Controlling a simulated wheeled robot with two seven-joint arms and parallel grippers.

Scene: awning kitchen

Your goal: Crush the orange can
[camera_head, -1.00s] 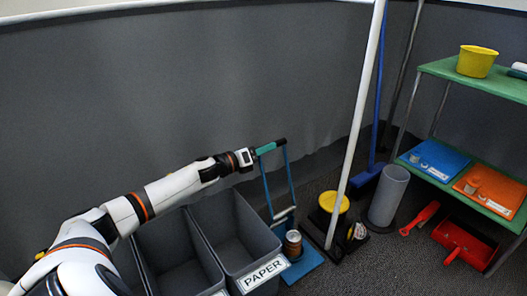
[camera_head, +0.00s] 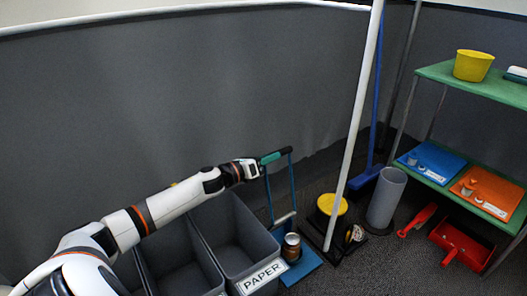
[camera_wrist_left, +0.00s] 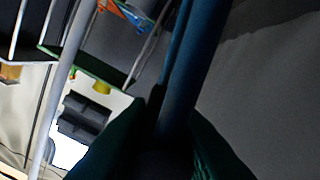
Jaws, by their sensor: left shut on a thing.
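The orange-brown can (camera_head: 291,246) stands upright on the blue base (camera_head: 303,265) of a can crusher, right of the bin marked PAPER. The crusher's blue frame (camera_head: 268,200) rises from the base to a handle (camera_head: 278,156) at the top. My left gripper (camera_head: 256,166) is at the left end of this handle, well above the can. In the left wrist view the dark blue handle bar (camera_wrist_left: 190,75) runs between the two dark green fingers, which are shut on it. My right gripper is in neither view.
Grey bins (camera_head: 229,232) stand below my left arm. A white pole (camera_head: 355,130), a yellow-topped container (camera_head: 332,204) and a grey cylinder (camera_head: 386,196) stand right of the crusher. A green shelf (camera_head: 436,72) is at the far right, with a red dustpan (camera_head: 462,246) on the floor.

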